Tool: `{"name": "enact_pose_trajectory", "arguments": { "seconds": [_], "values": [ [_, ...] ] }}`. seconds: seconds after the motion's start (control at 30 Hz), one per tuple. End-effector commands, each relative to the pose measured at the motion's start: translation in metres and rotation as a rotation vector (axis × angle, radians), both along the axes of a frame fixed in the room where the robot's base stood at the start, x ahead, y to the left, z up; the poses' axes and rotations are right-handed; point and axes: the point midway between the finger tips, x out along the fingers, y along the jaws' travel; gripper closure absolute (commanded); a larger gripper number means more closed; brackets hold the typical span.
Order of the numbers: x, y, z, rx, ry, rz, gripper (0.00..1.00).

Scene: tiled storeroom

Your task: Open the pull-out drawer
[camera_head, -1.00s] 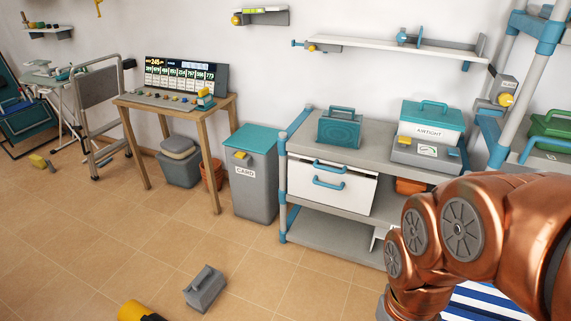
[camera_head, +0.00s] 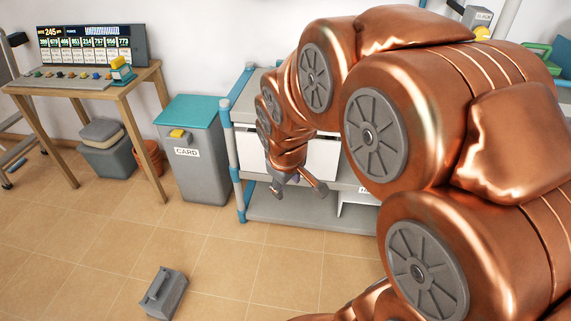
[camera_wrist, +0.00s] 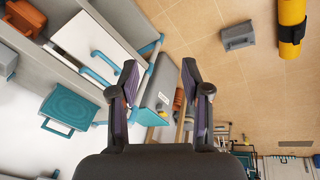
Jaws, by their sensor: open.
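The drawer's white front (camera_head: 322,158) sits under the top of the grey shelf unit, mostly hidden behind my arm in the head view. In the wrist view the white front (camera_wrist: 88,36) is at upper left, with two blue handles, one (camera_wrist: 105,61) on the front and another (camera_wrist: 94,78) close beside it. The front looks close to the shelf edge; I cannot tell whether it is fully shut. My gripper (camera_head: 299,186) hangs before the shelf unit. In the wrist view my gripper (camera_wrist: 159,68) is open and empty, its fingers to the right of the handles and apart from them.
A grey bin (camera_head: 196,165) with a teal lid stands left of the shelf unit. A teal case (camera_wrist: 68,108) is on the shelf top. A grey toolbox (camera_head: 164,293) lies on the tiled floor, and a yellow cylinder (camera_wrist: 291,20) is beyond it. Floor before the shelf is clear.

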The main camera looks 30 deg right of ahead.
Motion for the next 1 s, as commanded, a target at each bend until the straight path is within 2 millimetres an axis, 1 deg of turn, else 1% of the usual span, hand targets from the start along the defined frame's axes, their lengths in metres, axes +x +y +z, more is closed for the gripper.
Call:
{"name": "enact_pose_trajectory", "arguments": {
  "seconds": [0.03, 0.07, 0.1, 0.17, 0.2, 0.27, 0.3, 0.4, 0.5, 0.6, 0.73, 0.87, 0.9, 1.0],
  "values": [
    [0.024, -0.014, -0.023, -0.029, -0.039, 0.033, 0.53],
    [0.037, -0.022, -0.029, -0.048, -0.063, 0.057, 0.53],
    [0.056, -0.032, -0.037, -0.074, -0.099, 0.090, 0.53],
    [0.082, -0.048, -0.048, -0.115, -0.149, 0.139, 0.53],
    [0.098, -0.058, -0.057, -0.142, -0.176, 0.172, 0.53],
    [0.122, -0.073, -0.069, -0.184, -0.223, 0.222, 0.53],
    [0.138, -0.083, -0.077, -0.213, -0.255, 0.256, 0.53],
    [0.175, -0.108, -0.095, -0.289, -0.331, 0.342, 0.53],
    [0.208, -0.130, -0.117, -0.364, -0.402, 0.427, 0.53],
    [0.238, -0.150, -0.139, -0.441, -0.473, 0.512, 0.53],
    [0.271, -0.175, -0.166, -0.545, -0.567, 0.619, 0.53],
    [0.295, -0.195, -0.197, -0.649, -0.658, 0.720, 0.53],
    [0.301, -0.201, -0.208, -0.680, -0.685, 0.748, 0.53],
    [0.314, -0.214, -0.229, -0.765, -0.763, 0.817, 0.53]
  ]
}}
